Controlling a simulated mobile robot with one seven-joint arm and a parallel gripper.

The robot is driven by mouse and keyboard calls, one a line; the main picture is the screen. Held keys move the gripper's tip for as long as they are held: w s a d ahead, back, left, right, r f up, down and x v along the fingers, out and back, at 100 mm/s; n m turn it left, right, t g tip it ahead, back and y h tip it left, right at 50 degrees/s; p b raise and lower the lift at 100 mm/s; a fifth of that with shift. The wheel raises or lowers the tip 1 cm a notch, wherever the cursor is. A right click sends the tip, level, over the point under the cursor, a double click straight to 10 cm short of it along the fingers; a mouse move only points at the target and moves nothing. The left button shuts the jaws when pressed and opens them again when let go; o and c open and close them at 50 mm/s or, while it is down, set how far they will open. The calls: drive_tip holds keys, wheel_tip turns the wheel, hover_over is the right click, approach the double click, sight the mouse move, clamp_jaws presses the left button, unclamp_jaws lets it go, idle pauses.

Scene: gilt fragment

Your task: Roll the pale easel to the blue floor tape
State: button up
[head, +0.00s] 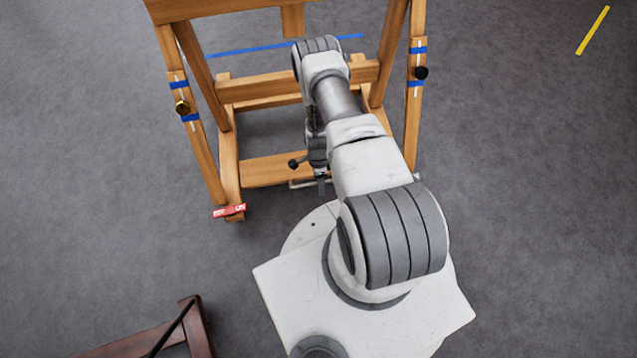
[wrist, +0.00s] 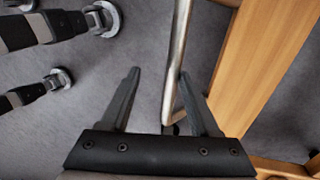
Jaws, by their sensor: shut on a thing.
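The pale wooden easel (head: 270,170) stands in front of me in the head view, with blue bands and knobs on its side posts. The blue floor tape (head: 245,50) runs across the floor behind it, partly hidden by the easel and my arm. A bent metal handle (wrist: 178,60) is at the easel's near side; a bit of it shows in the head view (head: 303,184). In the head view my gripper (head: 320,178) is low at the easel's near side, partly hidden by my arm.
A red tag (head: 229,211) is on the easel's near left foot. A dark brown wooden frame (head: 197,328) stands at the lower left. A yellow tape strip (head: 592,31) lies at the far right.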

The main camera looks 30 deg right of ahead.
drive_tip(key=shift+s+a, duration=0.1)
drive_tip(key=shift+s, duration=0.1)
drive_tip(key=p+v, duration=1)
drive_tip(key=v, duration=1)
idle(1.3)
drive_tip(key=shift+b, duration=0.4)
drive_tip(key=shift+s, duration=0.1)
